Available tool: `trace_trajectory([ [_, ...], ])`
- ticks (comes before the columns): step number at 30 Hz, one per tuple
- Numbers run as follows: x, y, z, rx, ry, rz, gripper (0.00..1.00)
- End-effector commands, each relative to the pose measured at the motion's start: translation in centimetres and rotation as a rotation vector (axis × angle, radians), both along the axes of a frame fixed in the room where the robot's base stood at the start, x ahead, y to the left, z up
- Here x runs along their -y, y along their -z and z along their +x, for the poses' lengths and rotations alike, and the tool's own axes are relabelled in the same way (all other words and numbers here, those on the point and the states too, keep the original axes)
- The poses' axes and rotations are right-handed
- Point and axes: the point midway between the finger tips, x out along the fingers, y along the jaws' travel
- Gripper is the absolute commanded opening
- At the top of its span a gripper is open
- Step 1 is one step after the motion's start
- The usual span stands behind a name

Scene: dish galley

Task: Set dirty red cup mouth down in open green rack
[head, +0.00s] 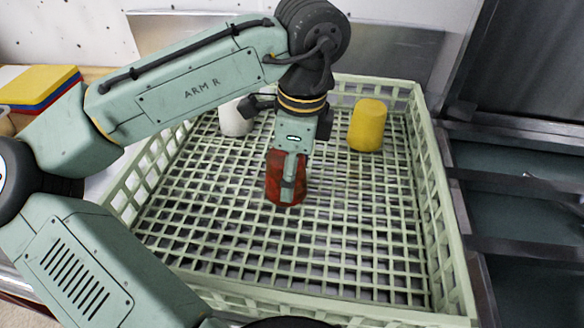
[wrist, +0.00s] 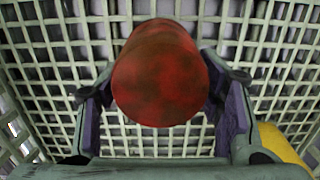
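The red cup (head: 273,180) is over the middle of the open green rack (head: 448,215), inside its walls. In the wrist view the cup (wrist: 160,80) shows a closed, dark-smudged end towards the camera, so its mouth faces down towards the grid. My gripper (head: 288,185) points down from above, with its fingers on both sides of the cup. The finger pads appear to touch its sides. The rim is hidden, and I cannot tell whether it touches the rack floor.
A yellow cup (head: 367,125) stands in the rack behind and right of the red cup. A white cup (head: 234,120) stands at the back left, partly behind my arm. The front and right grid are clear. Coloured boards (head: 40,85) lie outside at left.

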Motion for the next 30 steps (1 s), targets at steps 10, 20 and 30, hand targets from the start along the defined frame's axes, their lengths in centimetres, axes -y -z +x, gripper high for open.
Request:
trace_trajectory([
  [10, 0.0, 0.0, 0.0, 0.0, 0.0, 0.0, 0.82],
  [20, 0.1, -0.5, 0.0, 0.0, 0.0, 0.0, 0.82],
  [30, 0.6, -6.9, -0.1, 0.004, -0.002, 0.002, 0.82],
])
